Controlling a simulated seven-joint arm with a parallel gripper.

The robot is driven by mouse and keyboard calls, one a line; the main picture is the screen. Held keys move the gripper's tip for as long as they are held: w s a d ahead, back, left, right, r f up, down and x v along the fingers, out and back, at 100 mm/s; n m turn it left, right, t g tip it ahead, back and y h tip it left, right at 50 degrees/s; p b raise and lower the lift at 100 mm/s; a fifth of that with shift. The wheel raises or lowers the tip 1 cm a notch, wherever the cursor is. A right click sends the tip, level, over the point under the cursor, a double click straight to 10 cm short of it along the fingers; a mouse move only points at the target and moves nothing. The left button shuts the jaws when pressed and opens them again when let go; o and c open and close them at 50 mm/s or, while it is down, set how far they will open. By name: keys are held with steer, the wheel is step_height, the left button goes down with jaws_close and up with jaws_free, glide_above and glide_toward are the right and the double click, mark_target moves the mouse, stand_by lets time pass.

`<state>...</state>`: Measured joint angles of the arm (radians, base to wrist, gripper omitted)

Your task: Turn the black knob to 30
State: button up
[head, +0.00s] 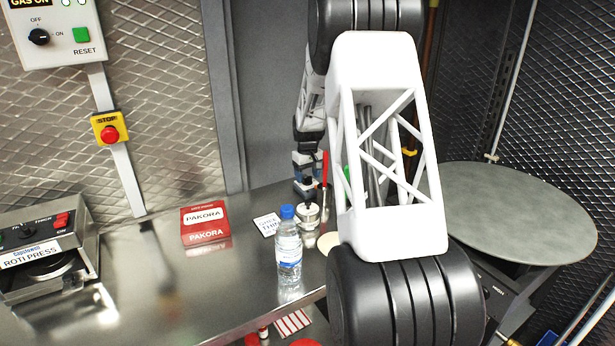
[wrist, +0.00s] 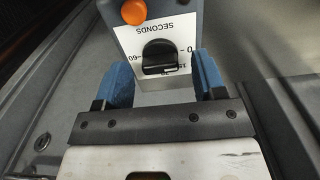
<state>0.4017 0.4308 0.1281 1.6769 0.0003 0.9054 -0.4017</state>
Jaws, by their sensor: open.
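In the wrist view, a black knob (wrist: 160,57) sits on a white dial face marked SECONDS, which appears upside down. The numbers 0 and 60 show at its right and left, with smaller marks partly hidden below. Where the knob points is unclear. My gripper (wrist: 163,77) is open, with one blue finger on each side of the dial panel's lower end. The fingers are apart from the knob, and nothing is held. In the head view my arm reaches to the back of the counter, and the dial cannot be made out there.
An orange button (wrist: 134,11) is beside the dial. In the head view, a water bottle (head: 288,250), a red PAKORA box (head: 206,222) and a roti press (head: 45,255) stand on the steel counter (head: 165,275). A gas panel (head: 62,52) and stop button (head: 110,131) are on the wall.

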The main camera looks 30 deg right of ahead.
steer(key=shift+f, duration=0.3)
steer(key=shift+c, duration=0.3)
steer(key=c, duration=0.9)
steer(key=shift+o, duration=0.2)
